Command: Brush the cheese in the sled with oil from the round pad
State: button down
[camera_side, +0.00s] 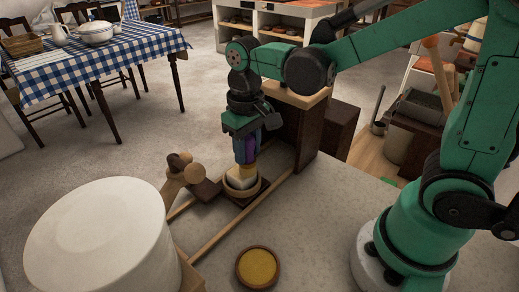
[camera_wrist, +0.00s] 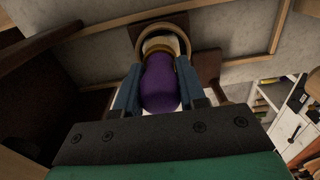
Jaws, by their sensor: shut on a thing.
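My gripper (camera_side: 245,148) is shut on an upright brush with a purple handle (camera_wrist: 160,85) and a yellow-gold collar. The brush points down over the pale cheese (camera_side: 238,184), which sits inside a round wooden rim on the dark sled (camera_side: 234,201). The brush tip is at or just above the cheese; I cannot tell if they touch. In the wrist view the wooden rim (camera_wrist: 190,28) rings the pale top beyond the collar, and the brush hides part of it. The round yellow pad (camera_side: 257,267) lies in a shallow wooden dish nearer the front.
Wooden rails (camera_side: 226,228) run along both sides of the sled. A dark wooden block with a pale top (camera_side: 300,125) stands close behind my gripper. A wooden piece with round knobs (camera_side: 180,172) stands left. A large pale drum (camera_side: 98,235) fills the front left.

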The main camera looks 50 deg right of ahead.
jog(key=shift+w+f, duration=0.25)
jog(key=shift+w, duration=2.15)
jog(key=shift+s, duration=2.9)
jog(key=shift+w, duration=2.95)
jog(key=shift+s, duration=3.15)
notch_tip(320, 180, up, 8)
